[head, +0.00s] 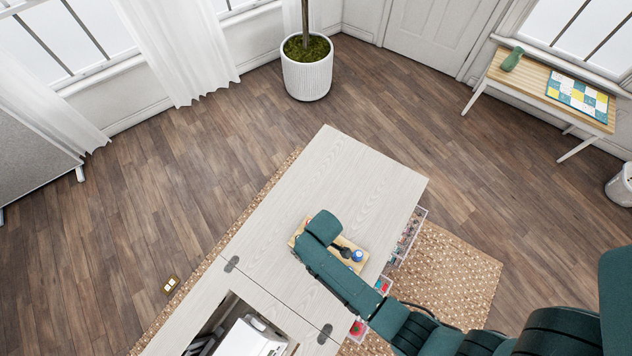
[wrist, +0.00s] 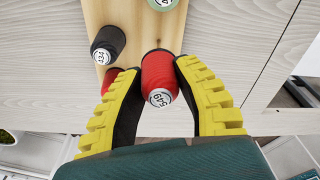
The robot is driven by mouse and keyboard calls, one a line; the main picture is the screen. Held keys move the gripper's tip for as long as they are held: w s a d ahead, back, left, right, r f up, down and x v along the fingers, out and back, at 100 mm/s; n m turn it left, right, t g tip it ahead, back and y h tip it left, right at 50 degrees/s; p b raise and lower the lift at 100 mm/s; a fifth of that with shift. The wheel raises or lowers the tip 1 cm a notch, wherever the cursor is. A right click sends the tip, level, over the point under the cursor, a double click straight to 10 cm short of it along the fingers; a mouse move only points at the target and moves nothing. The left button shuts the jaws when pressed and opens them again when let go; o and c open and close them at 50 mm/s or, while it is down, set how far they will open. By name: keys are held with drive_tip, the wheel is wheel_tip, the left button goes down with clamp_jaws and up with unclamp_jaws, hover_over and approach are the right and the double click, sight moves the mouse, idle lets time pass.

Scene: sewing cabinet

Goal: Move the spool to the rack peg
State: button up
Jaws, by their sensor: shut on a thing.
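In the wrist view a red spool (wrist: 158,72) with a white numbered end label sits between the two yellow ridged fingers of my gripper (wrist: 157,68). The fingers are shut on its sides. The spool overlaps the near end of the light wooden rack (wrist: 140,35); I cannot tell its height above it. No bare peg shows clearly. In the head view the rack (head: 347,266) lies on the table, partly covered by my arm. My gripper and the red spool are hidden there.
A black spool (wrist: 107,44) stands on the rack left of the red one, and a green spool (wrist: 165,3) at the top edge. A blue-topped spool (head: 357,255) shows in the head view. The pale table (head: 350,185) is clear beyond the rack; clear bins (head: 408,235) hang along its right side.

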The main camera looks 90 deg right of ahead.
drive_tip(key=shift+r, duration=0.1)
drive_tip(key=shift+f, duration=0.75)
drive_tip(key=shift+f+b, duration=0.35)
drive_tip(key=shift+b, duration=0.1)
drive_tip(key=shift+f, duration=0.35)
drive_tip(key=shift+f+b, duration=0.35)
drive_tip(key=shift+b, duration=0.1)
drive_tip(key=shift+f, duration=0.35)
drive_tip(key=shift+f+b, duration=0.15)
drive_tip(key=shift+b, duration=0.15)
drive_tip(key=o, duration=0.9)
drive_tip(key=shift+c, duration=0.2)
